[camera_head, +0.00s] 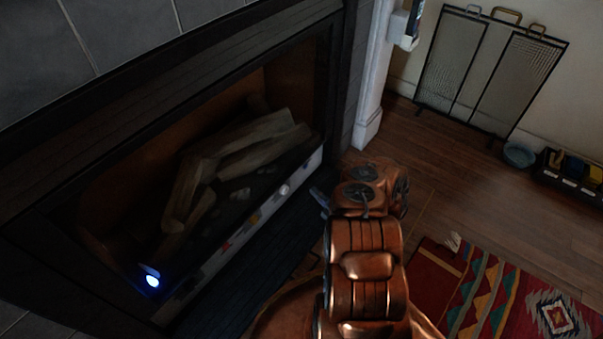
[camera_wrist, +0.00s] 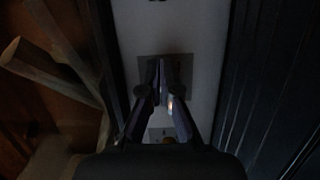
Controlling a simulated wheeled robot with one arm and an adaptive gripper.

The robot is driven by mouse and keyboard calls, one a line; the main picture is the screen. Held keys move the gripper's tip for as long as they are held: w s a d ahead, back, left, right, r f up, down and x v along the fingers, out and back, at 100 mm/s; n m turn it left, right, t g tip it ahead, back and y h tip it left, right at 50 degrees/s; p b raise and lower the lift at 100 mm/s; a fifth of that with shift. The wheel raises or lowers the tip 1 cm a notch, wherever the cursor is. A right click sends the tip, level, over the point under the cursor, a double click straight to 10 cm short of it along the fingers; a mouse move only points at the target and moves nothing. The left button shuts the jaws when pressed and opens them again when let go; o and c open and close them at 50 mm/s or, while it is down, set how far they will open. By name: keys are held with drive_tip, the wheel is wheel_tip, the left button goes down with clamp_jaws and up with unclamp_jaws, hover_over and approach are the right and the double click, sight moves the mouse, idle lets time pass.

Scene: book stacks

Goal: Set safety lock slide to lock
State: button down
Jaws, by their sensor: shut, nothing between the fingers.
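The pale control strip (camera_head: 250,222) runs along the bottom front of the fireplace, and it also shows in the wrist view (camera_wrist: 205,40). A darker grey square plate (camera_wrist: 186,62) sits on this strip, directly behind my fingertips. I cannot make out the safety lock slide itself; my fingers cover the middle of the plate. My gripper (camera_wrist: 162,65) is shut with its fingertips together and empty. Whether the tips touch the plate is unclear. In the head view my gripper (camera_head: 321,198) is small and dark, near the strip's right end.
A round pale knob (camera_head: 284,190) and a blue light (camera_head: 152,281) are on the fireplace front. Logs (camera_head: 240,150) lie inside the firebox. A dark hearth ledge (camera_head: 240,285) runs below the strip. A fire screen (camera_head: 488,72) and a patterned rug (camera_head: 500,295) are to the right.

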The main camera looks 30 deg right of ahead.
drive_tip(key=shift+s+a+f, duration=0.15)
drive_tip(key=shift+s+f, duration=0.1)
drive_tip(key=shift+f, duration=0.25)
drive_tip(key=shift+w+b, duration=0.25)
drive_tip(key=shift+b, duration=0.05)
drive_tip(key=b, duration=0.5)
approach(301, 169)
drive_tip(key=w+a, duration=0.4)
drive_tip(key=w, duration=0.1)
drive_tip(key=shift+a+f, duration=0.2)
drive_tip(key=shift+f, duration=0.05)
drive_tip(key=d+b, duration=0.1)
drive_tip(key=w+d, duration=0.1)
drive_tip(key=shift+w+d+r+b, duration=0.1)
drive_tip(key=shift+w+d+b, duration=0.05)
drive_tip(key=shift+d+b, duration=0.2)
drive_tip(key=shift+w+d+r, duration=0.1)
drive_tip(key=shift+w+d, duration=0.15)
drive_tip(key=shift+d, duration=0.3)
